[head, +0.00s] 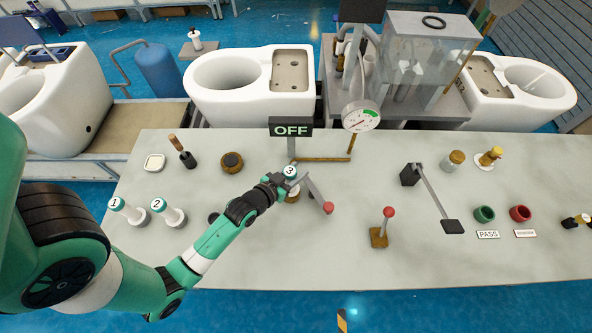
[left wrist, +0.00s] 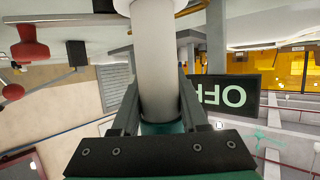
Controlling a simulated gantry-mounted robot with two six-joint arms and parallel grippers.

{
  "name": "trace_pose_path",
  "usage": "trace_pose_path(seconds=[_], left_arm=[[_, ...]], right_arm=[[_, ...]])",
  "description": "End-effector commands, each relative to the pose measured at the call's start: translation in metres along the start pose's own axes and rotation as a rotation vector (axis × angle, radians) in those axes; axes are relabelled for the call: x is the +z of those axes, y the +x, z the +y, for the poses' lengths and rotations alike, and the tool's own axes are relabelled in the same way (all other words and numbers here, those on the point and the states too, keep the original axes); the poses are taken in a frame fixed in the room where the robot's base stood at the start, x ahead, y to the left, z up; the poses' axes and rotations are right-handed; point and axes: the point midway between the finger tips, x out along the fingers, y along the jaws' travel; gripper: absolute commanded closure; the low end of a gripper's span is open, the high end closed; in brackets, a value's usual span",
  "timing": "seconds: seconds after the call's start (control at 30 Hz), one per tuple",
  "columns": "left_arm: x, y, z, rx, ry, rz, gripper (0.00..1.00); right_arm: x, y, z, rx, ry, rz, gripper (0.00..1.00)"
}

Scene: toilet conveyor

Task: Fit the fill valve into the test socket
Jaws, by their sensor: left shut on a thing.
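The fill valve is a white cylinder with a teal cap marked 3 (head: 290,171). My left gripper (head: 284,182) is shut on it above the bench, below the OFF sign. In the left wrist view the valve's white body (left wrist: 156,60) stands between the two fingers. A brown round piece (head: 292,196), perhaps the test socket, shows just under the valve, mostly hidden by the gripper. I cannot tell whether the valve touches it or is inside it. My right gripper is not in view.
A red-knobbed lever (head: 327,207) stands close to the right of my left gripper. Another red-knobbed lever (head: 388,213) is further right. The OFF sign (head: 290,127) and pressure gauge (head: 361,116) are behind.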

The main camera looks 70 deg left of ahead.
Motion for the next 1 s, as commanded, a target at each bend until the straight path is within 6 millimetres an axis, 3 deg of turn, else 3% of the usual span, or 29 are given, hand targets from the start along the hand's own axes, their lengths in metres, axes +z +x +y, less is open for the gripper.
trace_pose_path(seconds=[0.67,0.7,0.87,1.0], left_arm=[[0.016,0.007,0.0,0.0,0.0,0.001,1.0],[0.015,0.006,0.0,0.0,0.0,0.001,0.49],[0.015,0.006,0.0,0.0,0.0,0.001,0.21],[0.015,0.006,0.0,0.0,0.0,0.001,0.21]], right_arm=[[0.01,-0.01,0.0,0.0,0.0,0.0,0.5],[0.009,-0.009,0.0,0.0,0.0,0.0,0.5],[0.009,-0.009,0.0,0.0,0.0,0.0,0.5],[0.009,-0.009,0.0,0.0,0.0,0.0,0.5]])
